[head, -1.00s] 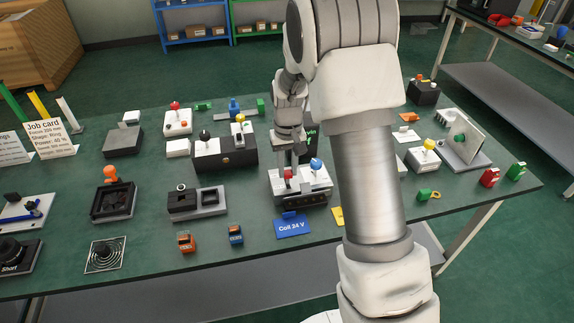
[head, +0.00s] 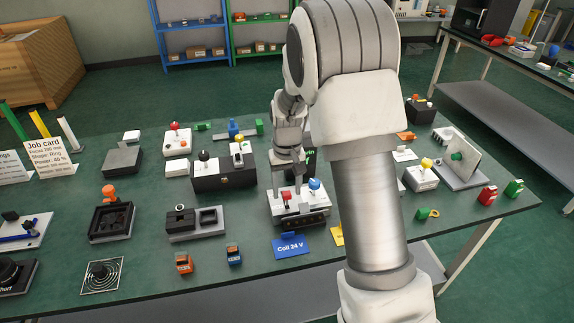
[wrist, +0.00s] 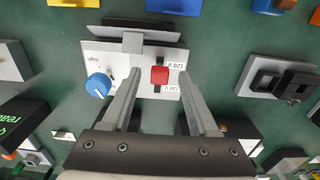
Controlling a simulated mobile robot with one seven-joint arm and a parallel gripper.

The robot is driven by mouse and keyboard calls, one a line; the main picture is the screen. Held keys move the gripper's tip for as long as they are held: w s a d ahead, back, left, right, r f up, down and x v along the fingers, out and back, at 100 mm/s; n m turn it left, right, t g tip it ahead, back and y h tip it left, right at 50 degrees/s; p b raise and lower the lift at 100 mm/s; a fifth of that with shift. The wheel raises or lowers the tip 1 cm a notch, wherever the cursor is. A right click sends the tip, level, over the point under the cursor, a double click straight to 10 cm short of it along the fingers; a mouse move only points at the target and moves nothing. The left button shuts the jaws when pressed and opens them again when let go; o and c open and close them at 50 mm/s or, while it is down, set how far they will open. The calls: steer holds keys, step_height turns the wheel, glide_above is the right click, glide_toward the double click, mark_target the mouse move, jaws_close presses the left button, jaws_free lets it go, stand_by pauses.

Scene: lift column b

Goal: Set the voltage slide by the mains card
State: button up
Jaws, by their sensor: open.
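The voltage slide is a red cap (wrist: 159,75) in a dark slot on a white-topped box (head: 290,211). In the wrist view, labels reading 120 V and 230 V stand beside the slot. The cap looks near mid-slot; I cannot tell its exact setting. The cap also shows in the head view (head: 286,196). My gripper (wrist: 150,72) is open above the box, with its fingers on either side of the cap in the wrist view. A gap between them and the cap is visible. I cannot make out a mains card by its wording; a blue Coil 24 V card (head: 291,246) stands in front.
A blue knob (wrist: 98,85) is on the same box, close to one finger. A yellow card (head: 338,236) is partly hidden by my arm. A black box with switches (head: 225,173) stands to the left.

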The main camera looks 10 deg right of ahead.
mark_target(287, 195)
step_height(287, 195, up, 17)
steer(key=p, duration=0.2)
steer(key=shift+f, duration=0.2)
steer(key=shift+s+r, duration=0.1)
steer(key=s+r+t+p, duration=0.2)
steer(key=s+r, duration=0.4)
steer(key=s, duration=0.7)
steer(key=s+r+t+p, duration=0.2)
steer(key=s+r, duration=0.4)
steer(key=s, duration=0.7)
steer(key=shift+t+p, duration=0.35)
steer(key=shift+t, duration=0.45)
steer(key=shift+w, duration=0.1)
